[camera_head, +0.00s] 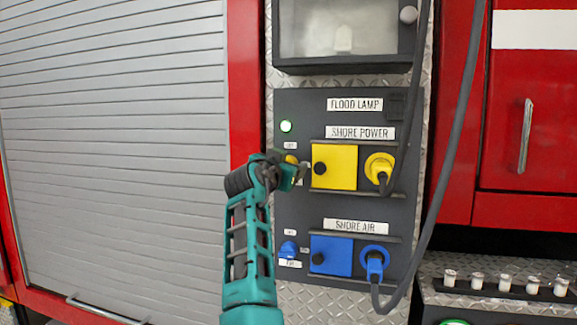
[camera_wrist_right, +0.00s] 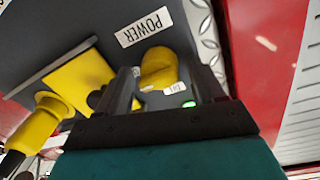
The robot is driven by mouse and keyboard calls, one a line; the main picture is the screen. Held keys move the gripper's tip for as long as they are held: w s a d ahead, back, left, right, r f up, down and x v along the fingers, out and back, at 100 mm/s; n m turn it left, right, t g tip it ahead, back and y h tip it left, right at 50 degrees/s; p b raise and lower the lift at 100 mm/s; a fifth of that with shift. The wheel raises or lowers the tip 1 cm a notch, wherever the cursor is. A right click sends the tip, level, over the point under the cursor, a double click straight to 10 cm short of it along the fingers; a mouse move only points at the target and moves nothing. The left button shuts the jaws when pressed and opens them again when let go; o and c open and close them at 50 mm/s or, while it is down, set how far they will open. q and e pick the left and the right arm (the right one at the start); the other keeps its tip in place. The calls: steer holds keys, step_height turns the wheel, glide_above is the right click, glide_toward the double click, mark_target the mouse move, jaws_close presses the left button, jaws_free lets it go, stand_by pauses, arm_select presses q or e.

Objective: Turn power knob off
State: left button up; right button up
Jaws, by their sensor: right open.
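The yellow power knob (camera_head: 291,159) is on the dark panel (camera_head: 385,212), left of the yellow square cover, and is partly hidden by my right gripper (camera_head: 292,172). In the right wrist view, the yellow knob (camera_wrist_right: 158,68) shows between the two dark fingers of my right gripper (camera_wrist_right: 165,85). The gripper is open, with a finger on each side of the knob. I cannot tell whether either finger touches it. A green light (camera_head: 285,126) is lit above the knob. My left gripper is not in view.
The yellow cover (camera_head: 335,167) and yellow plug (camera_head: 379,168) are right of the knob. Below are a blue knob (camera_head: 289,249), blue cover (camera_head: 331,255) and blue plug (camera_head: 374,262). Grey cables (camera_head: 447,160) hang at right. A grey shutter (camera_head: 110,140) is at left.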

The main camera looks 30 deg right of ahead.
steer(key=shift+c, duration=0.5)
steer(key=c, duration=0.9)
steer(key=shift+r+n, duration=0.1)
steer(key=shift+n, duration=0.2)
steer(key=n+p, duration=0.2)
steer(key=shift+r+n, duration=0.1)
steer(key=shift+n, duration=0.3)
steer(key=n+p, duration=0.3)
steer(key=n, duration=0.1)
steer(key=shift+a+n+t, duration=0.1)
steer(key=shift+n+t, duration=0.2)
steer(key=n, duration=0.2)
steer(key=n+p, duration=0.1)
steer(key=n, duration=0.1)
steer(key=shift+w+f, duration=0.1)
steer(key=shift+f, duration=0.15)
steer(key=n, duration=0.6)
steer(key=shift+f+n+t, duration=0.3)
steer(key=shift+t, duration=0.1)
steer(key=shift+f, duration=0.1)
